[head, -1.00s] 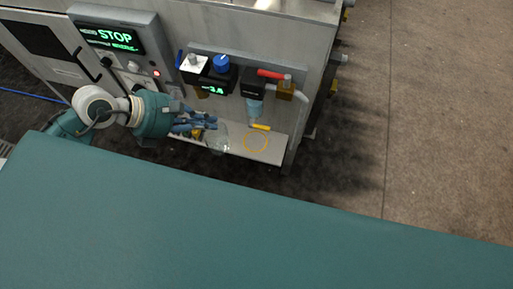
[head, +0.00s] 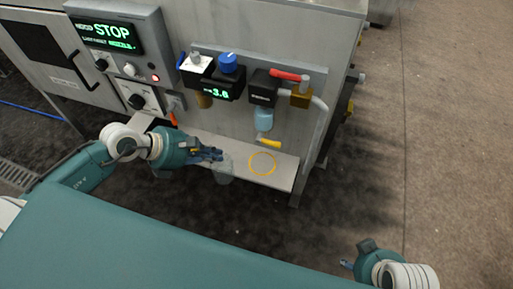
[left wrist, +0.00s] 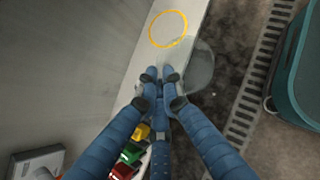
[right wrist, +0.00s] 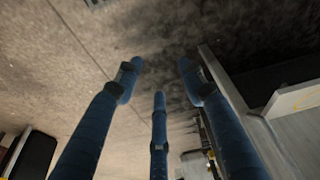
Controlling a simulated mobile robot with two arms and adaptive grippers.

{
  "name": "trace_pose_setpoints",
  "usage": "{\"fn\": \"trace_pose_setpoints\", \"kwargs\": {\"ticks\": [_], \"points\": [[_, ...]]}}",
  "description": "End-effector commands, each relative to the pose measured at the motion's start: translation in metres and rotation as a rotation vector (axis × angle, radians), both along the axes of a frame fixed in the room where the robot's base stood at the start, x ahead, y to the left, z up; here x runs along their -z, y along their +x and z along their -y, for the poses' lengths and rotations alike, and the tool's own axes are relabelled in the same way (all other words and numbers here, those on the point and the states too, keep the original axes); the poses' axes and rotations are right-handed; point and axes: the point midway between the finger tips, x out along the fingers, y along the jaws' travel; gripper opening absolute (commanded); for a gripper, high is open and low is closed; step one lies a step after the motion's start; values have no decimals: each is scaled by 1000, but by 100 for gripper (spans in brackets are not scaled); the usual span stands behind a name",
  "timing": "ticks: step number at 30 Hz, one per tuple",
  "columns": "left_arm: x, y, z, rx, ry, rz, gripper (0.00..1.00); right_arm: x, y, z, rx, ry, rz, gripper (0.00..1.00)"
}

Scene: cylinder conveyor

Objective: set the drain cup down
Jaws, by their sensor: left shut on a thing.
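The drain cup (head: 225,171) is clear and faint in the head view, at the shelf's front edge, left of the yellow ring (head: 262,163). My left gripper (head: 217,154) is shut on the cup. In the left wrist view, the closed fingers (left wrist: 164,74) meet at the side of the clear cup (left wrist: 199,66), which reaches past the shelf edge over the floor. The yellow ring (left wrist: 168,29) lies just beyond, with no cup inside it. I cannot tell whether the cup touches the shelf. My right gripper (right wrist: 156,72) is open and empty, away from the shelf.
The narrow pale shelf (head: 283,179) runs along the machine's front. Above the ring hang a filter (head: 264,119) and a yellow-handled valve (head: 269,142). Red, green and yellow items (left wrist: 130,153) lie near the left fingers. A STOP display (head: 108,35) is at upper left.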

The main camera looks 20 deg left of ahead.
Motion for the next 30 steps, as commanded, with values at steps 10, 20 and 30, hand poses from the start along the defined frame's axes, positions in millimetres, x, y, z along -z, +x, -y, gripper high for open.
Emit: {"fn": "trace_pose_setpoints", "kwargs": {"ticks": [10,20,30], "points": [[-3,61,60,0,-6,6,0,-15,-5,1,1,1,7,40],[0,95,94,-1,1,0,0,-26,-8,1,1,0,12,40],[36,95,95,-1,-1,-2,0,-16,-8,1,2,1,13,40]]}}
